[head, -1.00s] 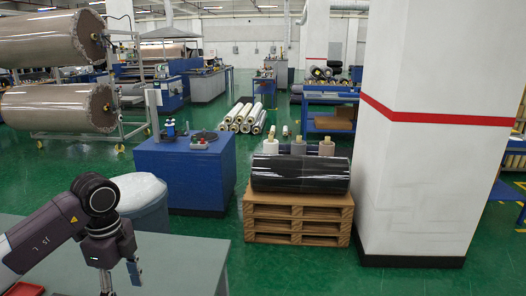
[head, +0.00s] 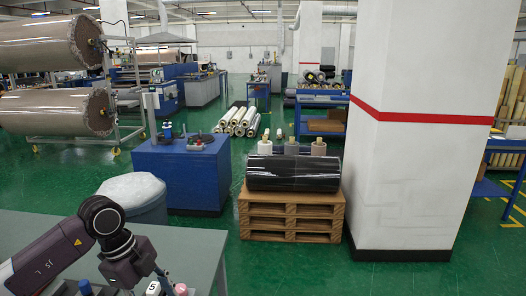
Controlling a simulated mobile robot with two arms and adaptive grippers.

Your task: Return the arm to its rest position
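My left arm (head: 75,240) comes in at the lower left, bent over the grey-green table (head: 190,252). Its wrist is low, near the bottom edge of the head view. Only a small part of my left gripper (head: 161,274) shows beyond the wrist. Its fingertips are hidden or cut off, so I cannot tell whether they are open or holding anything. My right arm and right gripper are not in view.
Small items with blue (head: 85,287), white (head: 153,288) and pink (head: 180,289) tops sit by the wrist. Beyond are a bin (head: 135,198), a blue cabinet (head: 185,175), a pallet (head: 290,215) bearing a black wrapped roll (head: 293,173), and a pillar (head: 405,190). Green floor lies between.

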